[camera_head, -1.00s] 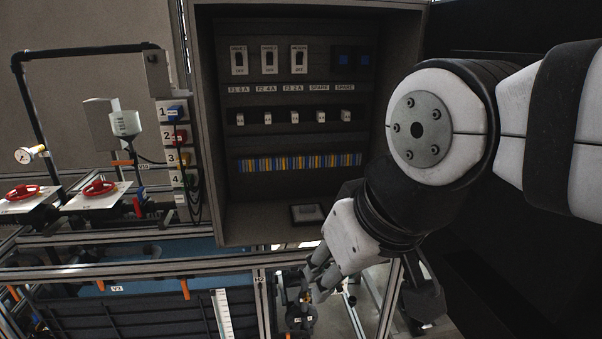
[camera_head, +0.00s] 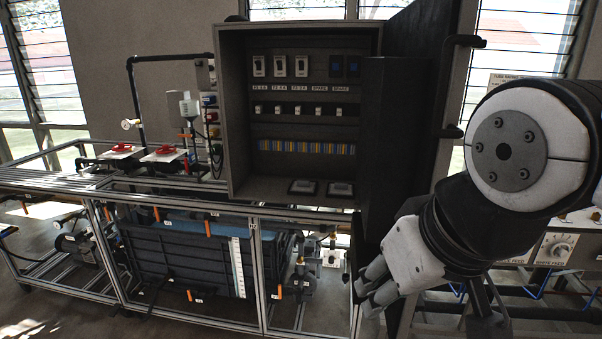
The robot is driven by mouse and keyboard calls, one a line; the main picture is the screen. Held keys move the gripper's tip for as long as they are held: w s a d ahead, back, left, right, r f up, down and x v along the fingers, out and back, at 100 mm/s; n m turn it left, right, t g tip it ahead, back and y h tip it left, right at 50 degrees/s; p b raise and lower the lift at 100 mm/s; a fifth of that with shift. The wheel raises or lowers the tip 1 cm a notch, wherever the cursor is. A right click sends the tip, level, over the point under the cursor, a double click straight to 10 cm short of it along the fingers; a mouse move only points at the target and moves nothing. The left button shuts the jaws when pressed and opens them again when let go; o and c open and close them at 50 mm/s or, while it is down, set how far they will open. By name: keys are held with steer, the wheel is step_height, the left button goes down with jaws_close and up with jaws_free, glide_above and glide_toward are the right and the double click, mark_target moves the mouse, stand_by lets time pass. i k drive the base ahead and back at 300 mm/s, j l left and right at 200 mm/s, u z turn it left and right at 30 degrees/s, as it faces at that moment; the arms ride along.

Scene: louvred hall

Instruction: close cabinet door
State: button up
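The grey electrical cabinet (camera_head: 238,120) stands open on the metal frame, showing switches, fuses, a row of coloured terminals and two small boxes on its floor. Its dark door (camera_head: 398,130) appears to stand swung out at the cabinet's right side, seen at a steep angle. My gripper (camera_head: 366,298) is low and to the right of the cabinet, in front of the lower part of the dark panel, with its fingers pointing down and left. I see nothing between the fingers. The gap between the fingertips is hard to judge, and whether they touch anything cannot be told.
The aluminium frame (camera_head: 190,312) runs along below the cabinet, with a blue-topped dark tank (camera_head: 185,255) inside it. Red-handled valves (camera_head: 165,151) are at the left. Dark bracket handles (camera_head: 466,41) stick out right of the door. A control panel (camera_head: 553,248) is at the right behind my arm.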

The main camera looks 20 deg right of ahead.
mark_target(412, 95)
steer(key=l+u, duration=0.1)
steer(key=l, duration=0.75)
steer(key=k+l+u, duration=0.1)
steer(key=l, duration=0.7)
steer(key=k+u, duration=0.2)
